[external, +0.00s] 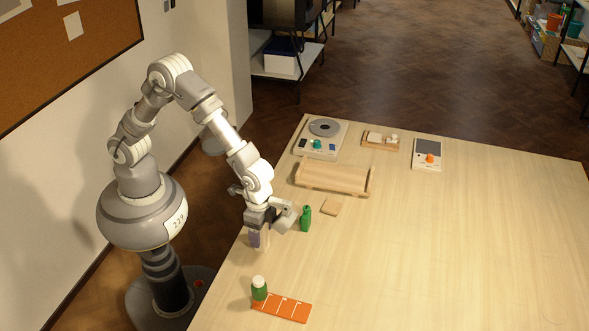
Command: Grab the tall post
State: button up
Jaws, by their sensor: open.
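An upright block with a purple face and a pale wood side (256,239) stands near the table's left edge; it looks like the tall post, though its top is hidden by my gripper. My gripper (268,222) is open and points down right over it. I cannot tell whether the block's top is between the fingers or just below them, or whether they touch it.
A green bottle (306,218) stands close to the right of my gripper, with a small wood square (331,206) beyond. A wooden cradle (334,178) and devices lie behind. A white-capped green jar (259,289) stands by an orange strip (283,307) in front. The table's right side is clear.

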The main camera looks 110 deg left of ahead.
jog(key=shift+f, duration=0.4)
jog(key=shift+r, duration=0.15)
jog(key=shift+c, duration=0.2)
jog(key=c, duration=1.2)
jog(key=shift+o, duration=0.2)
